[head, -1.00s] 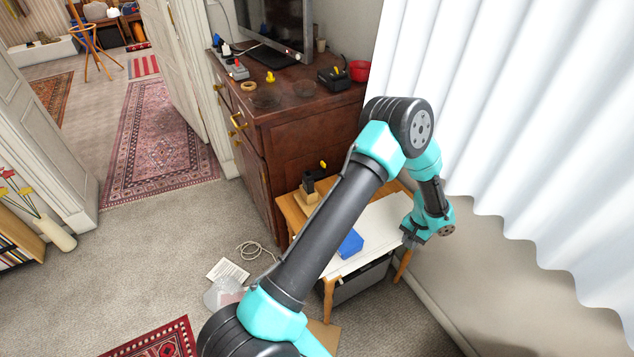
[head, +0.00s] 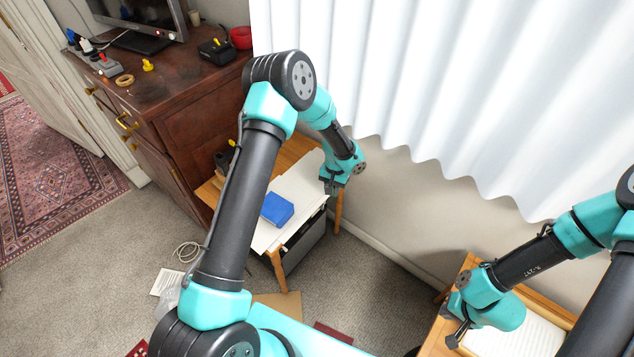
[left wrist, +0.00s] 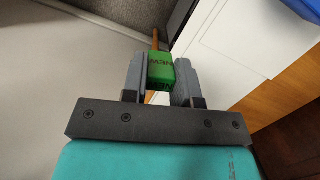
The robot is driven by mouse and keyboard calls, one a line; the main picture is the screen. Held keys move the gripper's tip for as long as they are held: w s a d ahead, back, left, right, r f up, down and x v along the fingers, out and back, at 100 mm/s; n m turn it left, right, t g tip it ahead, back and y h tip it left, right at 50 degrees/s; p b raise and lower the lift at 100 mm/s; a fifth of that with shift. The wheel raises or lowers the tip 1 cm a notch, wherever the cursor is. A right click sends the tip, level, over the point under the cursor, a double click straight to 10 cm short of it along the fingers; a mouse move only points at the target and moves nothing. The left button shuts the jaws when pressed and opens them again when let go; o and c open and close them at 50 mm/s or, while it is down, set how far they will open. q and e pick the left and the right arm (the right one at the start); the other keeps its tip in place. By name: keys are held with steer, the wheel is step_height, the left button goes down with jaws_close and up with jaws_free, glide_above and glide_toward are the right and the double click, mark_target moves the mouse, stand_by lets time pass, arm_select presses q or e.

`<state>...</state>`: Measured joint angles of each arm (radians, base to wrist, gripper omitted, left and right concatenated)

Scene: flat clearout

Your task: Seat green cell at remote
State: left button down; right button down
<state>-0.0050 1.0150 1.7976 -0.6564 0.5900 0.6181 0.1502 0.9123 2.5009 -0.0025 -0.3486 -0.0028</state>
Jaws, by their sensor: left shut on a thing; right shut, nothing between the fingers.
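The green cell (left wrist: 161,70), with dark lettering, is between the fingers of my left gripper (left wrist: 159,82) in the left wrist view. The fingers are shut on it from both sides. In the head view my left gripper (head: 331,188) hangs over the far right end of a white-topped low table (head: 301,183); the cell is too small to make out there. My right gripper (head: 456,336) is at the lower right, shut and empty, above another wooden-edged table. I cannot pick out the remote for sure in either view.
A blue box (head: 277,209) lies on the white top, left of my left gripper. A brown cabinet (head: 185,120) carries a screen, a black device (head: 215,50) and small items. A white curtain (head: 400,80) hangs behind. A cable (head: 187,251) lies on the carpet.

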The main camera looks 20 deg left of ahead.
arm_select(q)
steer(key=w+a+r, duration=0.2)
steer(key=a+r, duration=0.1)
steer(key=a, duration=0.8)
steer(key=m, duration=0.3)
glide_toward(217, 158)
steer(key=shift+s+r, duration=0.1)
steer(key=shift+s, duration=0.05)
steer(key=shift+f, duration=2.5)
steer(key=shift+f, duration=1.3)
